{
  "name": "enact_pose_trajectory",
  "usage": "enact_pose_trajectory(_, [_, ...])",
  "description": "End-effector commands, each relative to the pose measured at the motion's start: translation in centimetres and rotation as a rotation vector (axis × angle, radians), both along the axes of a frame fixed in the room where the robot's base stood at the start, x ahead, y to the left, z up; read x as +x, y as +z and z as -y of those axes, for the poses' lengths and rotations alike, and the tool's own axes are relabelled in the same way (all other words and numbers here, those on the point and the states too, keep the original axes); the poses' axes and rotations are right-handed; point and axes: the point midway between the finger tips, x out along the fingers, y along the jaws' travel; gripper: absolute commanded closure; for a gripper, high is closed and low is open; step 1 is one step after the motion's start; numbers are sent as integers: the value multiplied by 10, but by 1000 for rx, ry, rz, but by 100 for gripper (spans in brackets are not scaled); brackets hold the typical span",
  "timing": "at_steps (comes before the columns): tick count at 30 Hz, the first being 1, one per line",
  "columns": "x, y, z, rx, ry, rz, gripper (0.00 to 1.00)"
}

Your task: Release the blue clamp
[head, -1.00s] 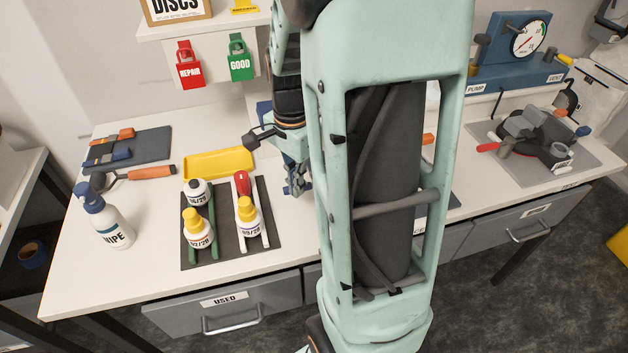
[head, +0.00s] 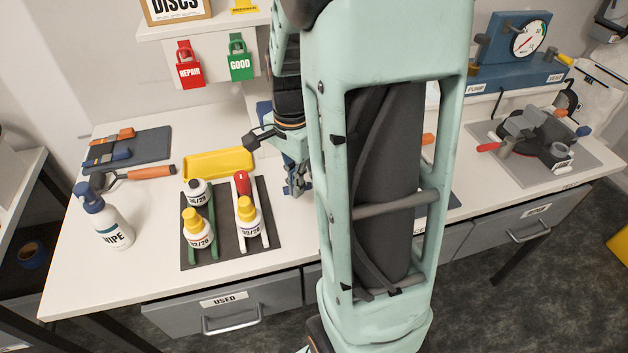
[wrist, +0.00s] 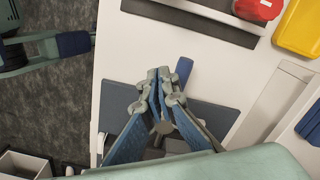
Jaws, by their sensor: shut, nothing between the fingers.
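A thing with a blue rounded end (wrist: 183,68) shows just beyond my fingertips in the wrist view; it looks like the blue clamp's handle. The rest of it is hidden behind my fingers, with grey parts below them over a blue-grey plate (wrist: 217,117). My gripper (wrist: 165,78) is shut and empty, its tips beside the blue end; I cannot tell whether they touch it. In the head view my gripper (head: 296,188) is partly seen left of my arm, which hides the clamp area.
Bottles stand on a dark mat (head: 226,250) left of my gripper, with a yellow tray (head: 215,163) behind. A device with red and blue handles (head: 540,140) and a gauge unit (head: 515,50) are at right.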

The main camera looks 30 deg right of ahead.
Motion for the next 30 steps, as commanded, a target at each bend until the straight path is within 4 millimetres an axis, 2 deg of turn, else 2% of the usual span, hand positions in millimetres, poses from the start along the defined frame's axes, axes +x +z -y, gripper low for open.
enact_pose_trajectory(19, [0,-34,0,1,0,-1,100])
enact_pose_trajectory(30, [0,-36,0,0,0,0,100])
